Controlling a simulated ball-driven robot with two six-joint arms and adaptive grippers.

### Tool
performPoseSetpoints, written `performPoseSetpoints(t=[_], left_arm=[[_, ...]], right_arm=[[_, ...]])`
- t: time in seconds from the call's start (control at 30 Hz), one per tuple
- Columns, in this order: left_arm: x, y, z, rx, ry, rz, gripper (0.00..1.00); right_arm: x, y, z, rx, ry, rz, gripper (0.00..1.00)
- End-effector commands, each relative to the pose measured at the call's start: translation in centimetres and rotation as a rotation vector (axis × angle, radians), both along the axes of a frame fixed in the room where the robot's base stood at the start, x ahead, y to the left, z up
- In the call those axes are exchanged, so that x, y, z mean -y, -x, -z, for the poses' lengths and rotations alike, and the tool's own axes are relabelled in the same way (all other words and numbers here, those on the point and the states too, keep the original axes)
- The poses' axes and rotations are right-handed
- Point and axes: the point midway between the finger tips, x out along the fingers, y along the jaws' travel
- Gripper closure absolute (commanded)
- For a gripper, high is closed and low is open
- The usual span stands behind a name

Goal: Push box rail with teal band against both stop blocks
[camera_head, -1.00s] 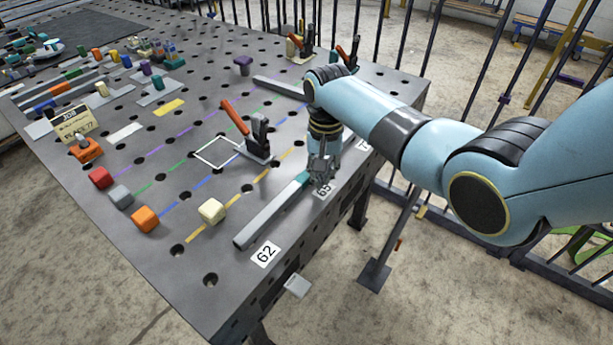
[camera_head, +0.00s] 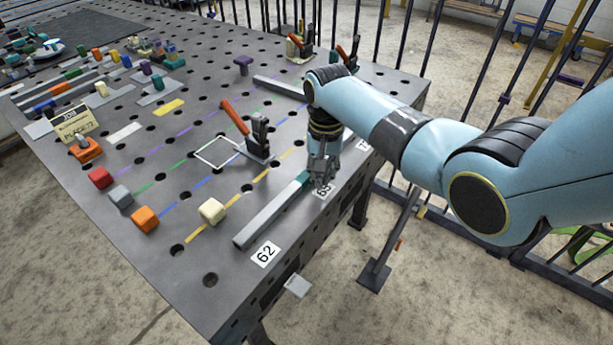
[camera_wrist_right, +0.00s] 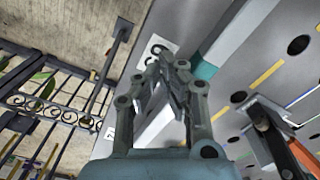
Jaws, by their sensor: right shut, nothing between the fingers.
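The box rail (camera_head: 268,217) is a long grey bar lying near the table's right edge. Its teal band (camera_head: 302,179) shows beside my right gripper (camera_head: 321,182); the band also shows in the right wrist view (camera_wrist_right: 203,72). My right gripper is shut and empty, pointing down at the rail's side (camera_wrist_right: 172,68). I cannot tell whether the fingertips touch the rail. The gripper and arm hide part of the rail's far stretch. I cannot tell for sure which pieces are the two stop blocks. My left gripper is not in view.
A toggle clamp with an orange handle (camera_head: 235,118) stands left of the gripper. Red (camera_head: 101,178), grey (camera_head: 120,196), orange (camera_head: 145,218) and cream (camera_head: 212,211) blocks sit by coloured dashed lines. Number label 62 (camera_head: 265,253) lies near the rail's near end. Railings stand beyond the table.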

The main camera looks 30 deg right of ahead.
Motion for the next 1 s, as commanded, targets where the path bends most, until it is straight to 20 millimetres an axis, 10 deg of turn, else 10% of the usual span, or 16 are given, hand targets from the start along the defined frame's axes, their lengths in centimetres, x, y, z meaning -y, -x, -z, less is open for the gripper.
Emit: performPoseSetpoints(t=[1.0], left_arm=[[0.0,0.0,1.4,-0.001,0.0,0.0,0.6]], right_arm=[[0.0,0.0,2.1,0.0,0.0,0.0,1.0]])
